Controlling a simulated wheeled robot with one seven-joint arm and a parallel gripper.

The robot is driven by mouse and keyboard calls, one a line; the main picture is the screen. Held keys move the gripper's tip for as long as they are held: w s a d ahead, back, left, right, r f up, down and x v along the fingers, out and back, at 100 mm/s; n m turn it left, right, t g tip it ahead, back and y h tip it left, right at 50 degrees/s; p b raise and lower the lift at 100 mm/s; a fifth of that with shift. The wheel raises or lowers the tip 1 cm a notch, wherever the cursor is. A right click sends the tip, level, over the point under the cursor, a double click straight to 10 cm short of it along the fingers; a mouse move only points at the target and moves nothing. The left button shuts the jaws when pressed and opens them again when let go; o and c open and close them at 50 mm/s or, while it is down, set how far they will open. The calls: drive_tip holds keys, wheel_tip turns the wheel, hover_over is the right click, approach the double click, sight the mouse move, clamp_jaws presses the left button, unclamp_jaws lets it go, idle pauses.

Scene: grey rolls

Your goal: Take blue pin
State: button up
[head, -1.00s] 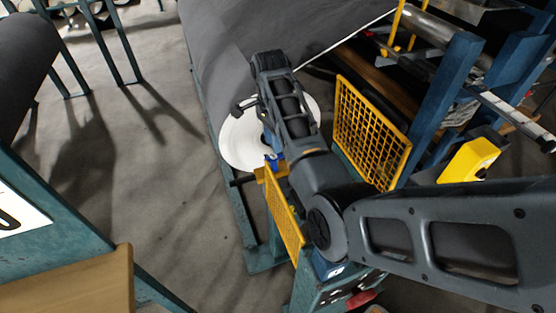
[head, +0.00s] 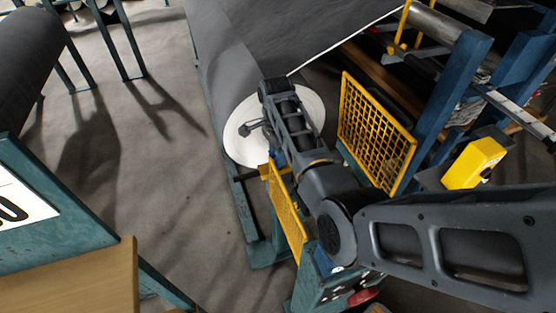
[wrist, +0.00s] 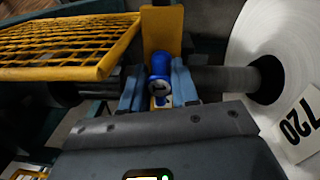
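The blue pin (wrist: 162,80) stands in front of a yellow upright plate in the wrist view. It is beside the roll's shaft. My gripper (wrist: 160,88) has one finger on each side of the pin. The fingers look open around it, and I cannot see firm contact. In the head view my wrist and arm are above the stand and hide most of the pin. Only a small bit of blue shows beside my arm there.
A large grey roll (head: 222,70) with a white end face (head: 240,140) is close beside my gripper. A yellow mesh guard (head: 376,130) stands to the right, and another (head: 287,212) stands nearer. A yellow box (head: 474,163) is at far right. Floor (head: 150,150) is clear at left.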

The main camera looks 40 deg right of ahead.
clamp_jaws()
drive_tip(key=shift+r, duration=0.15)
